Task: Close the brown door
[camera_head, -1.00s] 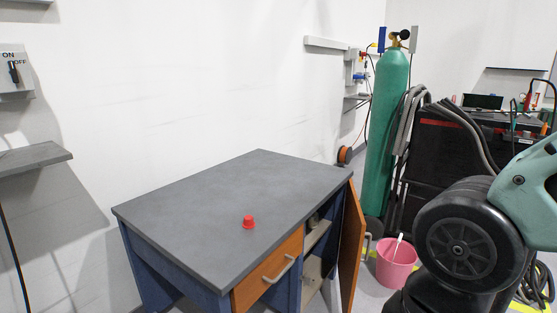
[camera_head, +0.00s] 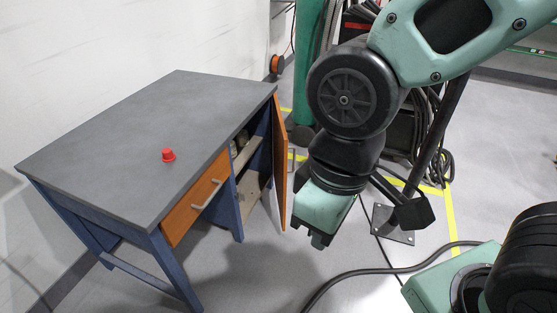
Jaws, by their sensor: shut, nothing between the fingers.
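The brown door (camera_head: 280,150) belongs to the cabinet at the right of a grey-topped blue desk (camera_head: 150,130). It stands open, swung out from the cabinet, and is seen nearly edge-on. Its grey handle (camera_head: 292,163) shows on the right side of the door. Shelves with small items show inside the open cabinet (camera_head: 250,165). My gripper (camera_head: 316,240) is just right of and below the door, pointing down, shut and empty. It appears apart from the door, though the depth between them is hard to judge.
A red button-like object (camera_head: 168,155) sits on the desktop. A brown drawer (camera_head: 196,197) below it is shut. A green cylinder (camera_head: 308,70) stands behind the door. A black cable (camera_head: 390,271) runs over the floor, and a dark metal base plate (camera_head: 393,225) stands right of my gripper.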

